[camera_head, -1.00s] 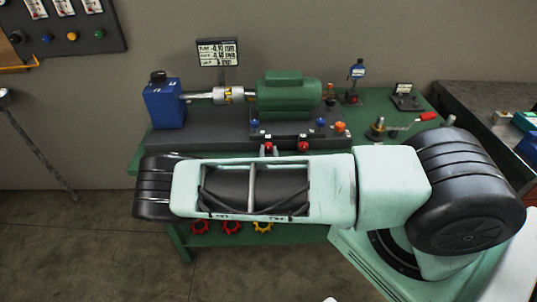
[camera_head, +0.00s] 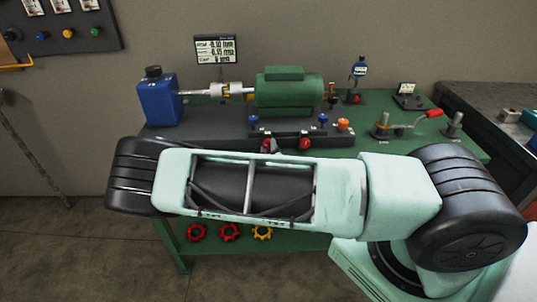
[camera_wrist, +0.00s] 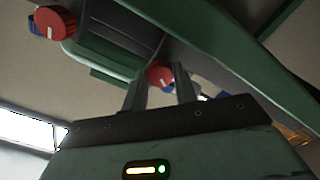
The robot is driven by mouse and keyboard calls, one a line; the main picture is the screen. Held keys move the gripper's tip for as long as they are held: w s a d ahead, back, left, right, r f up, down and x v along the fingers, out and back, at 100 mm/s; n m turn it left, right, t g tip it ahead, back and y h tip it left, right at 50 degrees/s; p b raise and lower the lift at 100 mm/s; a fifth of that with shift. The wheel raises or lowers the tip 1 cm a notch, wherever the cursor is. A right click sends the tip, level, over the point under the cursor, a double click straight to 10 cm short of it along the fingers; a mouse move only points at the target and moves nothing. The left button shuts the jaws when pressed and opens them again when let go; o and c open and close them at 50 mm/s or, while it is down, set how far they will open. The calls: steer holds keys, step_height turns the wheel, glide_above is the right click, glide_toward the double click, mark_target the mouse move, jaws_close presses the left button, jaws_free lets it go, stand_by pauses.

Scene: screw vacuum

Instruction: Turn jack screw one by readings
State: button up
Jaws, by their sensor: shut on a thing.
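Two red knobs stand at the front edge of the dark machine base. In the head view, the left one (camera_head: 276,146) is partly hidden by my gripper (camera_head: 268,147), and the right one (camera_head: 305,143) is clear of it. In the wrist view, my gripper (camera_wrist: 160,85) has its two fingers on either side of one red knob (camera_wrist: 159,73) and is shut on it. The other red knob (camera_wrist: 55,23) is at upper left there. The reading display (camera_head: 215,49) stands behind the machine, its digits blurred. The green motor (camera_head: 290,94) is coupled by a shaft to the blue unit (camera_head: 158,100).
Blue knobs (camera_head: 253,121) and an orange knob (camera_head: 343,124) stand on the base near the red ones. A red-handled lever (camera_head: 432,113) is at the bench's right. Red and yellow handwheels (camera_head: 229,232) are below the bench. My arm covers the bench's front edge.

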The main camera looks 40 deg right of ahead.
steer(key=shift+n+b, duration=0.85)
steer(key=shift+n, duration=1.25)
steer(key=o, duration=1)
steer(key=b+v, duration=0.3)
steer(key=v, duration=1.4)
steer(key=shift+s+a, duration=0.2)
